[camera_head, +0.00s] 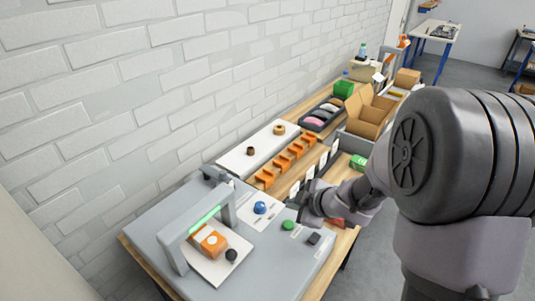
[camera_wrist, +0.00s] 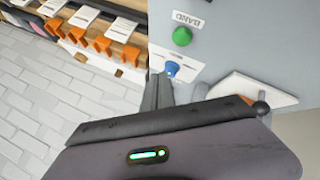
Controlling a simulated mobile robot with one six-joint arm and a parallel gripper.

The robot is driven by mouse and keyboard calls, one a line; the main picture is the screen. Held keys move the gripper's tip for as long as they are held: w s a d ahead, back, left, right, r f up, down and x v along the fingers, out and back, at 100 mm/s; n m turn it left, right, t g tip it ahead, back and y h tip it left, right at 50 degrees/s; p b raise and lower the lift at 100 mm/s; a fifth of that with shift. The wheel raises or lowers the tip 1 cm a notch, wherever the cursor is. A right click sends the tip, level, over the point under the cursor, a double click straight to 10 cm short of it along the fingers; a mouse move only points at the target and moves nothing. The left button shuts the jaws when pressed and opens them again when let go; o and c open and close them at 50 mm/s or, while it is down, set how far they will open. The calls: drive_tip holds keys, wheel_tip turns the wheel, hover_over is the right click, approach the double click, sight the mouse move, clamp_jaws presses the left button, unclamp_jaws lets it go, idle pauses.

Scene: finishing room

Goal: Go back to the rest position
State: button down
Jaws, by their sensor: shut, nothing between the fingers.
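My gripper (camera_wrist: 158,92) shows at the lower middle of the wrist view. Its dark fingers are together, with nothing held between them. They point toward the grey bench station with a blue knob (camera_wrist: 171,68) and a green button (camera_wrist: 182,36). In the head view, my arm reaches in from the right and its wrist end is over the right side of the station, near the green button (camera_head: 288,225) and the blue knob (camera_head: 260,207). The fingertips are hard to make out in the head view.
A grey arch with a green light (camera_head: 205,220) stands on the station, with an orange-and-white box (camera_head: 209,240) under it. Orange holders (camera_head: 283,163), a white board (camera_head: 235,158), a dark tray (camera_head: 313,124) and an open carton (camera_head: 369,112) line the bench along the brick wall.

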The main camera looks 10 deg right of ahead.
drive_tip(key=s+d+r+m+t+h, duration=0.1)
drive_tip(key=s+d+r+m+h, duration=0.2)
drive_tip(key=r+m, duration=0.25)
drive_tip(key=s+d+r+m+h, duration=0.3)
drive_tip(key=s+r+m, duration=0.15)
drive_tip(key=r, duration=0.25)
drive_tip(key=s+a+m+g+y, duration=0.1)
drive_tip(key=s+a+m, duration=0.3)
drive_tip(key=s, duration=0.5)
drive_tip(key=s+a+r+m+g+y, duration=0.1)
drive_tip(key=s+a+m+g+y, duration=0.1)
drive_tip(key=s+a, duration=0.4)
drive_tip(key=s+m+y, duration=0.1)
drive_tip(key=s+m, duration=0.1)
drive_tip(key=s, duration=0.2)
drive_tip(key=shift+a+r+m+b, duration=0.25)
drive_tip(key=shift+a+m+b, duration=0.05)
drive_tip(key=shift+a+b, duration=0.05)
idle(1.1)
